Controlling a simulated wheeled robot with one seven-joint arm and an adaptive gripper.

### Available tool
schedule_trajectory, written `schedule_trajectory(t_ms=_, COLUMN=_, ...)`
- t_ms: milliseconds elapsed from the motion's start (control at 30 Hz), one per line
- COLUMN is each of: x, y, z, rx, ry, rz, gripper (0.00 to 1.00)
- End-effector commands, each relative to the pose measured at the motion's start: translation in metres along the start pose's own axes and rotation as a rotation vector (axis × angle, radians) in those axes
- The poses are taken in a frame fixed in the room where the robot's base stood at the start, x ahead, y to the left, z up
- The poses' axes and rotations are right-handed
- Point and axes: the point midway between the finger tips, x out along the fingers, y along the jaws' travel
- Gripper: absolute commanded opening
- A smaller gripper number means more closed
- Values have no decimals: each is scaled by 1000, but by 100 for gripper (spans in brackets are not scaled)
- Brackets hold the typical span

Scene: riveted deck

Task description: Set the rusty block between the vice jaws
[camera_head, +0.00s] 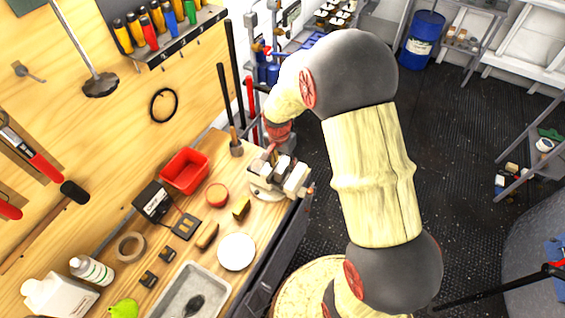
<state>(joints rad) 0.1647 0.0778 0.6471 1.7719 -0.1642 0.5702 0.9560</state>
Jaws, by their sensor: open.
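The vice (292,181), with pale jaw blocks and a grey round base, stands at the far right corner of the wooden bench. My gripper (269,152) is open, low over the back left side of the vice. Its reddish fingers are small and partly merge with the vice, so I cannot tell whether they touch it. I cannot make out a block between the fingers or the jaws. A small brown block-like piece (207,235) and a yellowish block with a dark side (241,209) lie on the bench in front of the vice; I cannot tell which is the rusty block.
A red bin (185,170), a round red tin (217,195), a white disc (237,251), a tape roll (131,246) and a grey tray (189,293) crowd the bench. Long-handled hammers (236,148) stand behind the vice.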

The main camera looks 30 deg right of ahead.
Motion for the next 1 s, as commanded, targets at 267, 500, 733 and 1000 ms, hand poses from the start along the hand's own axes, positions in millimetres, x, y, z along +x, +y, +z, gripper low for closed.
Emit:
schedule_trajectory(t_ms=267, x=-52, y=-2, z=-2, rx=0, ry=5, rz=-6, gripper=42)
schedule_trajectory(t_ms=500, x=-97, y=-1, z=-1, rx=-1, ry=3, rz=-3, gripper=42)
schedule_trajectory(t_ms=733, x=-119, y=0, z=0, rx=-3, ry=2, rz=-2, gripper=42)
schedule_trajectory(t_ms=1000, x=-200, y=17, z=33, rx=-210, ry=62, rz=-89, gripper=42)
